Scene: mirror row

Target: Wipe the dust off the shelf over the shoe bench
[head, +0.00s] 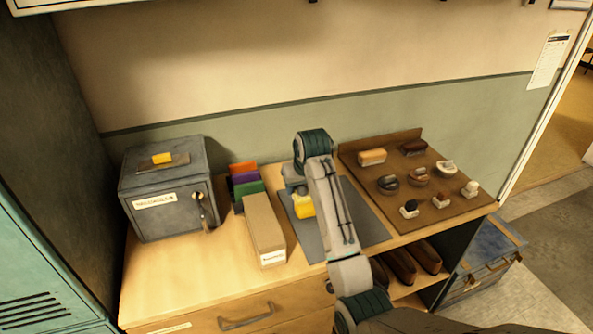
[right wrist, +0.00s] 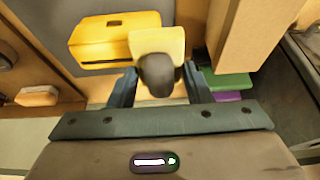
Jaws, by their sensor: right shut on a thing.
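My right gripper (right wrist: 160,84) is shut on a dark rounded knob (right wrist: 157,70) with a flat pale-yellow piece (right wrist: 157,42) behind it. In the head view this held thing is hidden or too small to make out. The right gripper (head: 293,187) is over the grey mat (head: 366,215), largely covered by my arm. A yellow block (head: 303,205) with a dark slot lies on the mat; it also shows in the right wrist view (right wrist: 112,38), close beside the held thing. I cannot pick out the shelf for certain, and no dust is discernible. My left gripper is out of view.
The wooden top (head: 180,285) carries a grey safe (head: 165,190) with a key, coloured folders (head: 245,183), a tan box (head: 265,232) and a brown board (head: 440,200) with several brushes and small items. Brown shoes (head: 400,265) sit below. The top's front left is clear.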

